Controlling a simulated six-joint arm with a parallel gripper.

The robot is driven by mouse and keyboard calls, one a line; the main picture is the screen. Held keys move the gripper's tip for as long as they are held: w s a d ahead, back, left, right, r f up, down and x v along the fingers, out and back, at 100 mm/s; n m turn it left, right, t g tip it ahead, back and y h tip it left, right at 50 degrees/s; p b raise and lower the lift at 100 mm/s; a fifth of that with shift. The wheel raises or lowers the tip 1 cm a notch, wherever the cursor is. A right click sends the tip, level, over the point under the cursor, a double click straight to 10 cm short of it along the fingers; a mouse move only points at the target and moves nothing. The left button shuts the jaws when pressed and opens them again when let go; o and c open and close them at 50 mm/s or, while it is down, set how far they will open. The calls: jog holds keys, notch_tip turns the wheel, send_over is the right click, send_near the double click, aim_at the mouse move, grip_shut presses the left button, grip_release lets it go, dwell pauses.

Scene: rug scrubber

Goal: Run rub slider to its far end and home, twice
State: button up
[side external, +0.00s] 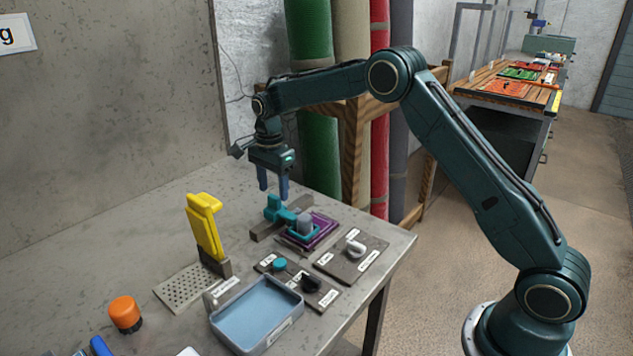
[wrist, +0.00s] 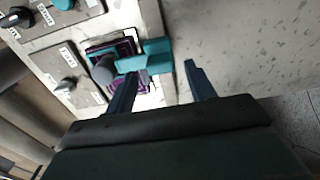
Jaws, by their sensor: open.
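The rub slider (side external: 281,212) is a teal block with an arm reaching over a purple-edged rug sample (side external: 321,236). A grey cylindrical rubbing head (side external: 305,223) sits at the arm's end, above the sample. The slider rides on a dark rail (side external: 262,230). My gripper (side external: 272,190) is open and empty, pointing down a little above the slider block. In the wrist view the teal slider (wrist: 158,55) shows just beyond my open fingers (wrist: 158,82), with the grey head (wrist: 104,70) to its left. I cannot tell whether the fingers touch the slider.
A plate with a white knob (side external: 355,248) and a plate with teal and black knobs (side external: 311,283) lie in front. A yellow upright piece (side external: 204,228), a blue tray (side external: 257,312) and an orange cylinder (side external: 125,313) stand to the left. The table behind the rail looks clear.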

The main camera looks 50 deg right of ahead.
aim_at(274, 196)
jog(key=shift+f, duration=1.7)
